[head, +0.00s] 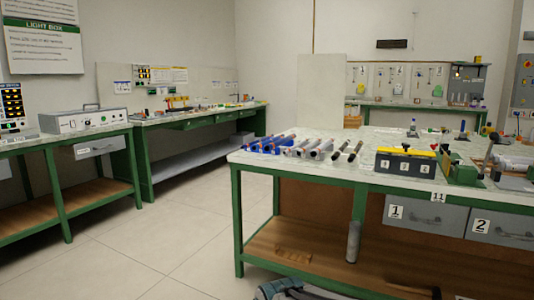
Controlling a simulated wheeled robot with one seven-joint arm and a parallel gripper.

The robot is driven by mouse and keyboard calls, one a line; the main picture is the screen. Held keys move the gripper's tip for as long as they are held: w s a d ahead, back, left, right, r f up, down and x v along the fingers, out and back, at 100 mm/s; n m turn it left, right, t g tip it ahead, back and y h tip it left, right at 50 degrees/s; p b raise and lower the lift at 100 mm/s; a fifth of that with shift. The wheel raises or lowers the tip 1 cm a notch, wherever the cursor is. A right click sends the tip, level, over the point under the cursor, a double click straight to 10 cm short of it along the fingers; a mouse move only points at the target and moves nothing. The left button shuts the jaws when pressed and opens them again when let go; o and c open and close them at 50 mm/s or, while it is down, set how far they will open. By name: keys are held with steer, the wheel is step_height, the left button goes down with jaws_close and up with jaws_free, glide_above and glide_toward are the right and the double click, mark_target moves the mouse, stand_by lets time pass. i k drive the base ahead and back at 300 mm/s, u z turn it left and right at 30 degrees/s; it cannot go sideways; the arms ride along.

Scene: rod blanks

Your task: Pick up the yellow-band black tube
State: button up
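Two dark, black-looking tubes (340,149) lie side by side near the front edge of the green-framed workbench (300,165), at the right end of a row of rods. The second black tube (355,150) is just to the right. Both are small in the picture, and I cannot make out a yellow band on either. My gripper is not seen. A grey and teal part at the bottom edge of the head view looks like part of my own arm.
Blue rods (263,144) and grey rods (318,150) fill the row's left. A black numbered box (405,164) with yellow on top and a green vise (462,172) stand to the right. A grey cylinder (352,242) stands on the lower shelf. Tiled floor (170,250) is clear at left.

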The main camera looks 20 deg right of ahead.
mark_target(353, 156)
steer(key=u, duration=0.25)
steer(key=i, duration=0.85)
steer(key=z, duration=0.4)
steer(key=i, duration=0.9)
steer(key=z, duration=0.75)
